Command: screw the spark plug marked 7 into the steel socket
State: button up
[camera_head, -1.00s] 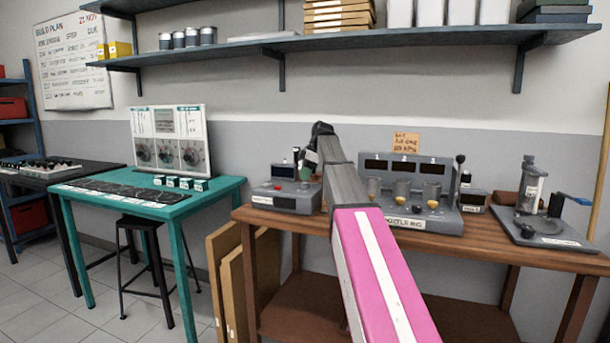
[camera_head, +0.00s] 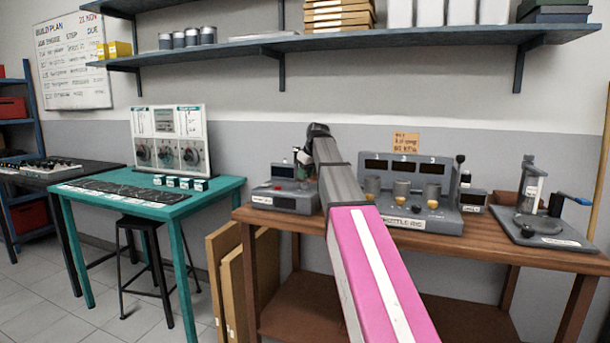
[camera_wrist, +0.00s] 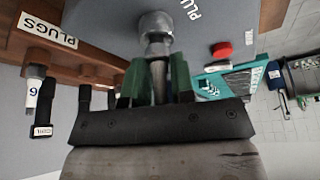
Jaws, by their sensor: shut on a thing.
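In the wrist view my gripper (camera_wrist: 157,88) has its green fingers shut on a slim grey metal spark plug (camera_wrist: 158,72). Its number does not show. The far end of the plug meets, or lies right in front of, the round steel socket (camera_wrist: 156,28) on the grey plug box; I cannot tell how deep it sits. In the head view my gripper (camera_head: 304,160) is small and partly hidden behind my wrist, over the plug box (camera_head: 285,197) at the left of the brown bench.
The wrist view shows a red button (camera_wrist: 221,49) beside the socket. A plug with a digit like 6 or 9 (camera_wrist: 32,95) and black pieces stand near the PLUGS label (camera_wrist: 47,30). A teal table (camera_head: 150,205) stands left.

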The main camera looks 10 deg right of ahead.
jog(key=m+h, duration=0.1)
jog(key=m, duration=0.3)
jog(key=shift+t, duration=0.4)
jog(key=shift+m+h, duration=0.7)
jog(key=shift+m, duration=0.75)
jog(key=shift+m+h, duration=0.7)
jog(key=shift+m, duration=0.75)
jog(key=o, duration=0.8)
jog(key=shift+o, duration=0.2)
jog(key=shift+r, duration=0.1)
jog(key=shift+r, duration=4.2)
